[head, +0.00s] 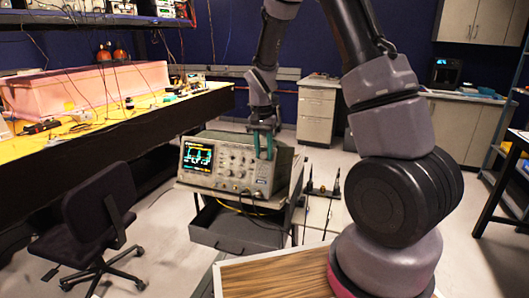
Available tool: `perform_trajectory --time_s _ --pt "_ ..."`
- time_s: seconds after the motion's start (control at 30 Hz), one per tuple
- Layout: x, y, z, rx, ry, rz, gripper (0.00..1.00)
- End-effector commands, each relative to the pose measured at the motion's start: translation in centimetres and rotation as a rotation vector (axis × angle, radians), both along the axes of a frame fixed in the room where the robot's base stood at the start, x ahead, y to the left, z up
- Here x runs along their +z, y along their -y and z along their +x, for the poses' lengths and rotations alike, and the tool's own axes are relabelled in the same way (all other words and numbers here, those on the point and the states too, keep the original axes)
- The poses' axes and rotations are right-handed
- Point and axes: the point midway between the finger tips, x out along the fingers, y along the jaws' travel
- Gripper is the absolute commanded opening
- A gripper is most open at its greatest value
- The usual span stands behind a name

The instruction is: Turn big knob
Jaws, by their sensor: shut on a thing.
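A beige oscilloscope (226,166) with a lit screen (198,156) and several small knobs and ports on its front panel stands on a grey cart. My gripper (263,147) reaches down from above to the upper right part of the oscilloscope. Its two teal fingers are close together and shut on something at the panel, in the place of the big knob. The knob itself is too small and too covered by the fingers to make out.
The cart has an open drawer (238,232) below the oscilloscope. A black office chair (95,215) stands at the left, by a long yellow-topped workbench (130,112). A wooden surface (270,272) lies in front. Cables hang from the oscilloscope's front.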

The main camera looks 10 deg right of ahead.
Motion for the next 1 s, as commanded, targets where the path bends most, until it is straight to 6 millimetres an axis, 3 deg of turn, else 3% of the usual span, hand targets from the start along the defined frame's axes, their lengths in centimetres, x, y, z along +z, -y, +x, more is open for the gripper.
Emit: perform_trajectory --time_s 0.43,1.0 --pt "-0.04 -0.45 0.27 0.105 -0.123 -0.2 0.0" --pt "-0.05 -0.49 0.27 0.126 -0.15 -0.239 0.0"
